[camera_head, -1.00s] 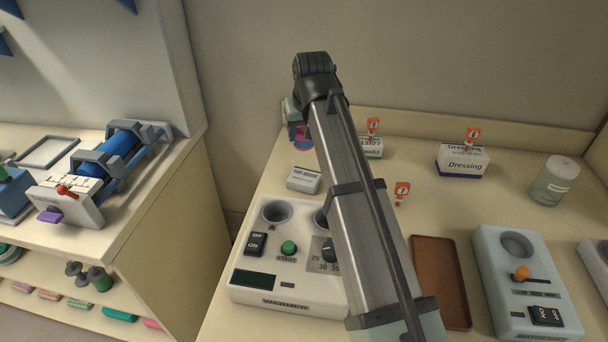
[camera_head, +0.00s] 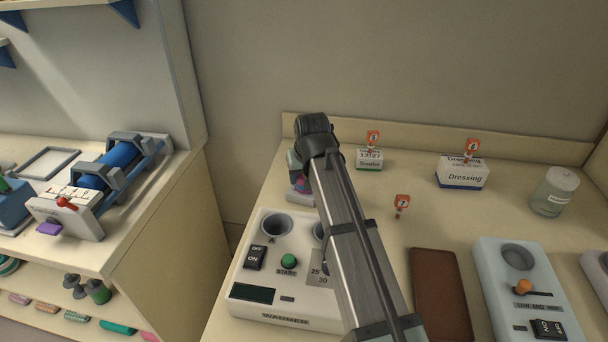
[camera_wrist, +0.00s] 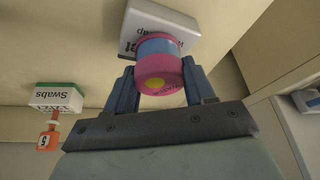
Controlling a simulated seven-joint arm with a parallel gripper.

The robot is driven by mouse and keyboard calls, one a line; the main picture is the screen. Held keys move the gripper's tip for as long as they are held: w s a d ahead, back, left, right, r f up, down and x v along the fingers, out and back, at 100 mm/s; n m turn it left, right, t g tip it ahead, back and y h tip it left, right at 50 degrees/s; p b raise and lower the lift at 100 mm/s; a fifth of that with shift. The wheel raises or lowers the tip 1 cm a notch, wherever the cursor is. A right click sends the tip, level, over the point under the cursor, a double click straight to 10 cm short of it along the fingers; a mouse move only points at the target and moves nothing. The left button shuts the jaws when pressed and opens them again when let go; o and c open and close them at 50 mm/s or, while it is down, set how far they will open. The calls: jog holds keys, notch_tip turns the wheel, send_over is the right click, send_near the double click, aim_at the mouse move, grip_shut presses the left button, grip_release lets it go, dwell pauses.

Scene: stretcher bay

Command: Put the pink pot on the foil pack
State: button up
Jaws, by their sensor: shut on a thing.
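The pink pot (camera_wrist: 160,72), with a blue band and a yellow spot, is between the two fingers of my gripper (camera_wrist: 161,82) in the wrist view. My gripper is shut on it. The foil pack (camera_wrist: 135,30) is a small white box with dark lettering, right behind the pot in that view and partly covered by it. In the head view the pot (camera_head: 303,184) shows as a small pink patch beside my arm, at the foil pack (camera_head: 297,195). I cannot tell whether pot and pack touch.
The warmer (camera_head: 285,305) stands just in front of the pack. A Swabs box (camera_head: 369,160), a Dressing box (camera_head: 462,172) and a lidded jar (camera_head: 555,192) stand toward the back and right. A brown tray (camera_head: 440,295) lies right of my arm.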

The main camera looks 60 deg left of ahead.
jog(key=shift+f, duration=0.15)
jog(key=o, duration=1)
jog(key=shift+o, duration=0.2)
jog(key=v, duration=1.2)
jog(key=shift+w, duration=0.15)
